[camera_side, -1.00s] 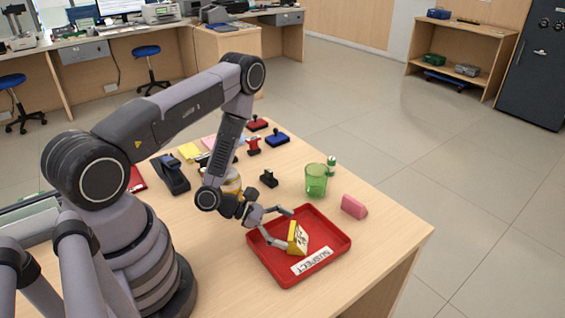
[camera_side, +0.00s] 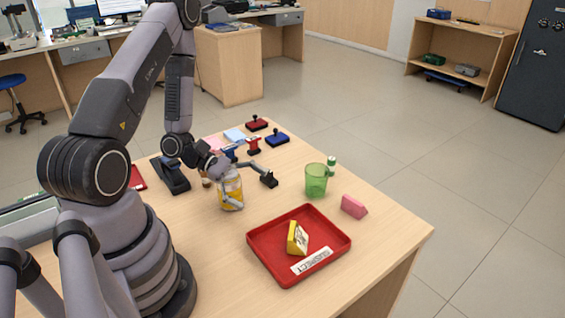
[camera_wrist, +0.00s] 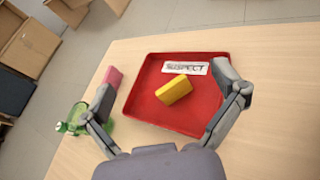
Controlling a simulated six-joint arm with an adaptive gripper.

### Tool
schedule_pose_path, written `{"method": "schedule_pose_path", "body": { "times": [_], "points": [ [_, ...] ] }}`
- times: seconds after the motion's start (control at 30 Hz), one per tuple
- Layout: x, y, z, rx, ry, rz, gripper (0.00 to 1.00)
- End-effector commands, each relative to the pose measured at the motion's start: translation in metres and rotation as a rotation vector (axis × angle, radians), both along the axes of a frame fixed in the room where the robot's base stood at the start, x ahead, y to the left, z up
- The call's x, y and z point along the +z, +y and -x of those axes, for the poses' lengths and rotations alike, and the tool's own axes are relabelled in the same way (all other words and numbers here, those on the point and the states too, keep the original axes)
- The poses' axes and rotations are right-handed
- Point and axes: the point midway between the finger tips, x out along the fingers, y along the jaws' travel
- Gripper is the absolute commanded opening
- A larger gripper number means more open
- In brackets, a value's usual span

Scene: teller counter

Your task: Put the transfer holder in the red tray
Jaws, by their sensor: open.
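The yellow wedge-shaped holder (camera_side: 297,240), with a pale printed face, rests inside the red tray (camera_side: 315,222), on its floor behind the SUSPECT label (camera_side: 312,261). I take it to be the transfer holder, though its print is too small to read. In the wrist view the yellow holder (camera_wrist: 173,89) lies in the red tray (camera_wrist: 190,112), apart from my fingers. My gripper (camera_side: 256,168) is open and empty, raised behind the tray near the glass jar. Its two spread fingers frame the tray in the wrist view (camera_wrist: 165,95).
A glass jar (camera_side: 231,190) with yellow contents stands below my gripper. A dark card terminal (camera_side: 170,175) is at left. The counter's front right is clear.

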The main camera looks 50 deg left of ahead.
Motion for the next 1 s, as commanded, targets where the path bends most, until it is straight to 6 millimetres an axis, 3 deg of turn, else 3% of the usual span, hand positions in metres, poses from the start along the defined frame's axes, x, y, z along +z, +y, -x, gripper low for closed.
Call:
{"method": "schedule_pose_path", "body": {
  "times": [0.03, 0.2, 0.37, 0.5, 0.63, 0.8, 1.0],
  "points": [
    [0.025, -0.009, -0.001, -0.117, -0.07, -0.05, 0.95],
    [0.088, -0.035, 0.02, -0.501, -0.237, -0.232, 0.95],
    [0.131, -0.047, 0.05, -0.832, -0.375, -0.476, 0.95],
    [0.161, -0.044, 0.076, -1.068, -0.495, -0.75, 0.95],
    [0.19, -0.033, 0.093, -1.223, -0.613, -1.046, 0.95],
    [0.228, -0.015, 0.108, -1.297, -0.755, -1.419, 0.95],
    [0.256, -0.001, 0.117, -1.283, -0.849, -1.665, 0.95]
  ]
}}
